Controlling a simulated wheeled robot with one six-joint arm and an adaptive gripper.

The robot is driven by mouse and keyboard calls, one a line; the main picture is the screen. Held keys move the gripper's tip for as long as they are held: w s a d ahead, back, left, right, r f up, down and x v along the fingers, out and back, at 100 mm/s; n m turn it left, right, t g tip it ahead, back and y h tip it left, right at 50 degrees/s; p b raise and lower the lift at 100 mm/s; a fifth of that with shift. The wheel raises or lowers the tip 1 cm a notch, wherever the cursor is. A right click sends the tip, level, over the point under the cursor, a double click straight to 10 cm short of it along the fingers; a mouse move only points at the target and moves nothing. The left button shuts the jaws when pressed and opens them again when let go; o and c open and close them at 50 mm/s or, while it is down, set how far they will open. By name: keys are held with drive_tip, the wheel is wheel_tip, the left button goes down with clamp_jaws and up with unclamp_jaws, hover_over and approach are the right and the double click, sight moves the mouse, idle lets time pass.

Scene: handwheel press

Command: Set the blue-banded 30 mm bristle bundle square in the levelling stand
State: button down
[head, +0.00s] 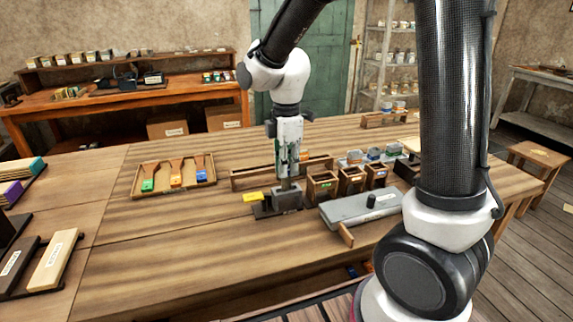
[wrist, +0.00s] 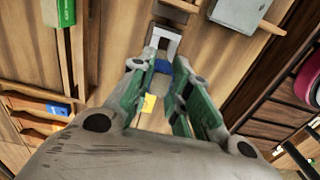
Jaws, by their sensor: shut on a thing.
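My gripper (head: 287,178) points straight down over the levelling stand (head: 288,198), a small grey block on a dark base. In the wrist view my gripper (wrist: 162,68) is shut on the blue-banded bristle bundle (wrist: 161,66), whose blue band shows between the fingertips. The pale, slotted block of the stand (wrist: 165,38) shows just beyond the fingertips. In the head view the bundle is mostly hidden by the fingers, low at the top of the stand. I cannot tell whether it is seated or square.
A yellow piece (head: 253,197) sits left of the stand. Small wooden boxes (head: 322,187) and a grey block with a black knob (head: 360,208) stand close on the right. A wooden tray (head: 140,194) with coloured pieces lies back left.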

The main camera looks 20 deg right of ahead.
drive_tip(key=shift+f, duration=0.1)
drive_tip(key=shift+f, duration=1.95)
drive_tip(key=c, duration=1.3)
unclamp_jaws()
wheel_tip(320, 180, up, 12)
